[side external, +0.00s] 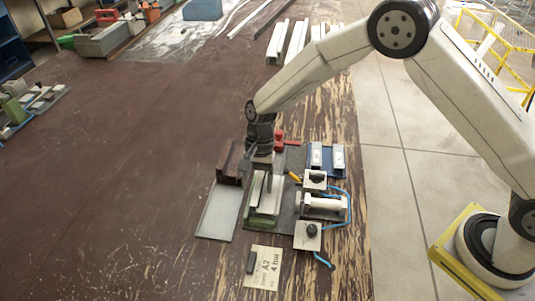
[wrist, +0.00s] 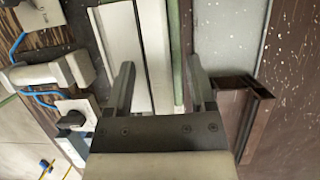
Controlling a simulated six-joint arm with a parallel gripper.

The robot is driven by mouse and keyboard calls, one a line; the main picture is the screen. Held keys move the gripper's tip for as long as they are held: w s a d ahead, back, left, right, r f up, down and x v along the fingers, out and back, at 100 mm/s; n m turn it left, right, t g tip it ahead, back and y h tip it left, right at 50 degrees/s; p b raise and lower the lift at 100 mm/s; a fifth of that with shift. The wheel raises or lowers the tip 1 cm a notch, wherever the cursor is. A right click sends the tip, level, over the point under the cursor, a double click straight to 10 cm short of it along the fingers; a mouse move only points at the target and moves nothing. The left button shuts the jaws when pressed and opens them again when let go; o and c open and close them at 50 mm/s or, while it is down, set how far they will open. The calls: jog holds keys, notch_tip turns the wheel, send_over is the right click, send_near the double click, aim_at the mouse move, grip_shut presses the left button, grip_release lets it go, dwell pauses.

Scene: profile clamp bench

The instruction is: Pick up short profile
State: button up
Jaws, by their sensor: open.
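A white profile (side external: 257,191) lies in a green-sided holder (side external: 262,218) on the bench. In the wrist view the white profile (wrist: 156,50) runs lengthwise between my fingers, beside a second pale strip (wrist: 118,50). My gripper (side external: 268,184) is above the holder, pointing down. In the wrist view my gripper (wrist: 160,64) is open, with one finger on each side of the white profile; I cannot tell whether they touch it. A short brown profile (side external: 229,163) stands left of my gripper, and the brown profile also shows at right in the wrist view (wrist: 243,100).
A clamp (side external: 322,205) with blue hoses stands close to the right of the holder. A grey plate (side external: 219,211) lies to the left, and a paper label (side external: 263,268) in front. Blue blocks (side external: 326,158) sit behind the clamp.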

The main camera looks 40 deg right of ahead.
jog(key=shift+f, duration=0.25)
dwell(0.5)
grip_shut()
